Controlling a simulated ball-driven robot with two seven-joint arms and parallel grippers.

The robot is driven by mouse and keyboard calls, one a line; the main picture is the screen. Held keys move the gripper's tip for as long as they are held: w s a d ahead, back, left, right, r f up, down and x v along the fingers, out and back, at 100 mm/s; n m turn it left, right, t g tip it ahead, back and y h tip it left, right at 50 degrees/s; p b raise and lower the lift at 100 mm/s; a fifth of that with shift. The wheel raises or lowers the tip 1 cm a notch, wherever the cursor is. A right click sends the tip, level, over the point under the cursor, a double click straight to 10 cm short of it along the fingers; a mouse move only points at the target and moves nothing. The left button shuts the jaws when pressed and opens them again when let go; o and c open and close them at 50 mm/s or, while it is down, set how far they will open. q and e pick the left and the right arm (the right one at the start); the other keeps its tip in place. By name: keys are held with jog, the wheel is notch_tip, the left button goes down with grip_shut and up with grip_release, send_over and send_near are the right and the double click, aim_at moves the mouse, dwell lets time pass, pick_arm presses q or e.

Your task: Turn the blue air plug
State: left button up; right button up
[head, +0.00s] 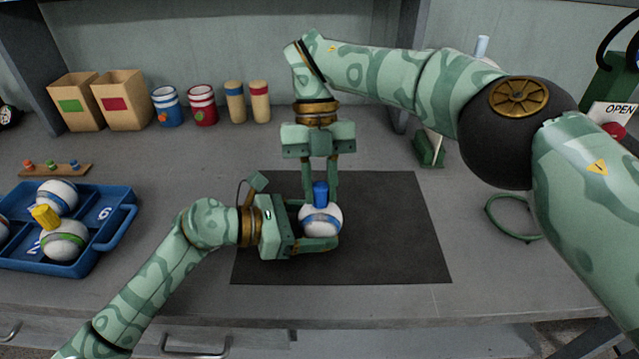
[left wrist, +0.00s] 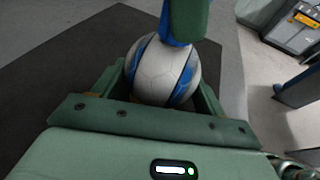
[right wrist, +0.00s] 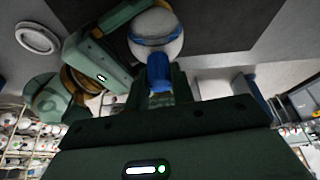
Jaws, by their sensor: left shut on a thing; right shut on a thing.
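A white ball with a blue band (head: 320,221) is on or just above the dark mat (head: 400,220). My left gripper (head: 322,240) is shut on the ball from the left side. The ball also shows between its fingers in the left wrist view (left wrist: 160,72). The blue air plug (head: 320,193) stands upright on top of the ball. My right gripper (head: 321,190) points down from above and is shut on the plug. In the right wrist view the plug (right wrist: 158,72) sits between the fingers, against the ball (right wrist: 156,34).
A blue tray (head: 112,240) with several balls, one with a yellow plug (head: 45,217), is at the left. Boxes (head: 124,100), cups (head: 202,105) and cylinders (head: 235,102) stand along the back. A green ring (head: 512,218) lies at the right. The mat's right side is clear.

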pick_arm(q)
jog(key=shift+f, duration=0.2)
pick_arm(e)
jog(key=m+y, duration=0.1)
jog(key=m, duration=0.3)
jog(key=shift+r+y, duration=0.15)
jog(key=shift+y, duration=0.25)
jog(key=m, duration=0.2)
jog(key=m+y, duration=0.1)
jog(key=m, duration=0.1)
jog(key=shift+d+m+t+y, duration=0.1)
jog(key=shift+m+t+y, duration=0.2)
jog(key=shift+t, duration=0.1)
jog(key=o, duration=0.9)
jog(key=shift+c, duration=0.2)
pick_arm(q)
jog(key=shift+r, duration=0.15)
pick_arm(e)
jog(key=shift+o, duration=0.7)
jog(key=v, duration=1.2)
